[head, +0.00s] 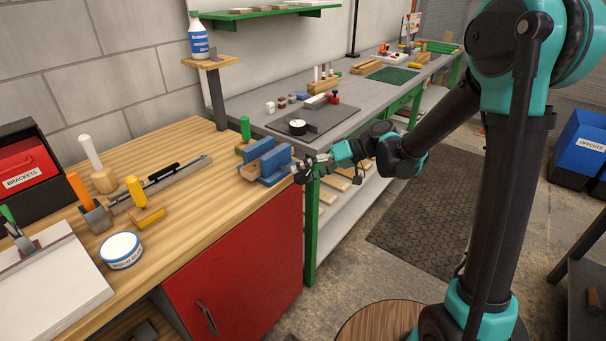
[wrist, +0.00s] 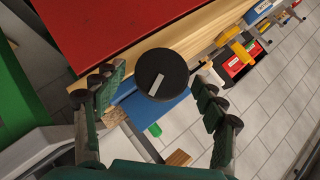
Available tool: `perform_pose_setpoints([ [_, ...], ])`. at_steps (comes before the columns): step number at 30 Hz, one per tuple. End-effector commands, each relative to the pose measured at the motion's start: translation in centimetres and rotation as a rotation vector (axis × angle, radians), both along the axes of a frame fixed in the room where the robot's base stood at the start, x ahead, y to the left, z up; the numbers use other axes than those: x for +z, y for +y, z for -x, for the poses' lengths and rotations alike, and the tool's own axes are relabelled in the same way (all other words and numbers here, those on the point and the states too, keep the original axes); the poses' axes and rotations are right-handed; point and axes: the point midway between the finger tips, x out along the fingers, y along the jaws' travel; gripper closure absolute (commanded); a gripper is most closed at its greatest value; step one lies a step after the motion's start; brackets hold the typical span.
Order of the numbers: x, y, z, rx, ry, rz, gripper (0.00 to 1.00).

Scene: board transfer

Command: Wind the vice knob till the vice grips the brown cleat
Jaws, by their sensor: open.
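The blue vice (head: 272,163) sits at the right end of the wooden bench top, and part of it shows in the wrist view (wrist: 158,108). The brown cleat (head: 250,171) is at the vice's jaws in the head view; whether the jaws touch it I cannot tell. The vice knob (wrist: 162,75) is a round black disc with a white mark, facing the wrist camera. My gripper (head: 307,169) is at the knob's side of the vice. Its fingers (wrist: 158,84) are open, one on each side of the knob, with gaps showing.
The red cabinet front (head: 236,262) lies below the bench edge. A green cylinder (head: 245,128) stands behind the vice, near the bottle stand (head: 214,92). A grey bench (head: 345,115) with small items runs behind my arm. A wood glue tin (head: 121,251) stands further left.

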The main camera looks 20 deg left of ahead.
Motion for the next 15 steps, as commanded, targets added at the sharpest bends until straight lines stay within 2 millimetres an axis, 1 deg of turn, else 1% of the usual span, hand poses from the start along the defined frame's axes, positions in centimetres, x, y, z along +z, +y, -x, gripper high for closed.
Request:
perform_pose_setpoints([
  [9,3.0,-5.3,-1.4,-0.005,-0.001,0.000,0.29],
  [15,4.6,-8.1,-2.0,-0.003,-0.001,0.000,0.29],
])
